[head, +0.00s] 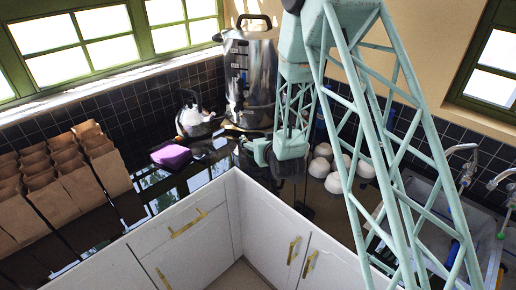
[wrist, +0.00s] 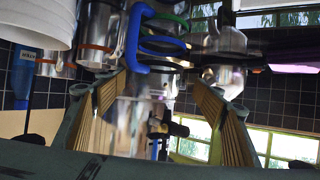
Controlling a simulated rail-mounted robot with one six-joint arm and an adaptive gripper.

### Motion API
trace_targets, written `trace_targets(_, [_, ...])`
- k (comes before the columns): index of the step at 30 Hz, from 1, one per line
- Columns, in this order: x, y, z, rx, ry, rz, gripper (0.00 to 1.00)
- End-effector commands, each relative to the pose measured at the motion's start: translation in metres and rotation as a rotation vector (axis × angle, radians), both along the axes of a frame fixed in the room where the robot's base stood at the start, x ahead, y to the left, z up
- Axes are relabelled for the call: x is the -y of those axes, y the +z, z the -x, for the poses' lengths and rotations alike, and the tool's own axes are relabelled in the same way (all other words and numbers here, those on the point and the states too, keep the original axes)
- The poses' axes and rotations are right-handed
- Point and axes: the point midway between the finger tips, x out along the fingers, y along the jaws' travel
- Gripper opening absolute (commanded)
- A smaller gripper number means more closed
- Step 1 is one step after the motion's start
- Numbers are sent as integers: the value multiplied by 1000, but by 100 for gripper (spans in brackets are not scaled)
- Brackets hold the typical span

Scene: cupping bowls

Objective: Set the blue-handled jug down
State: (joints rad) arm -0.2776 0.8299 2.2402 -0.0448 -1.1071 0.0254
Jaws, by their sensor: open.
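The blue handle of the jug (wrist: 136,40) shows in the upper middle of the wrist view, which looks upside down. The jug's clear body is hard to separate from the shiny things around it. My gripper (wrist: 162,88) is open, with its two ribbed fingers apart on the left and right of the wrist view. The blue handle lies beyond and between the fingertips, and neither finger visibly closes on it. In the head view my gripper (head: 262,152) is low over the counter near the corner, and I cannot make out the jug there.
White bowls (head: 334,183) stand to the right. Other handles, orange and green (wrist: 165,20), crowd the blue one. Paper bags (head: 85,190) line the left.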

Motion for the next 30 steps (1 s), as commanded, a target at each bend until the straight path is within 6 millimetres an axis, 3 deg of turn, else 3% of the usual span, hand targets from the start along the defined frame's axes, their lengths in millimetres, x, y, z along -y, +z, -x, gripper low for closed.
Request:
trace_targets(16, [-10, -17, -42, -1, 0, 0, 63])
trace_targets(30, [-12, -19, -45, 0, 0, 0, 63])
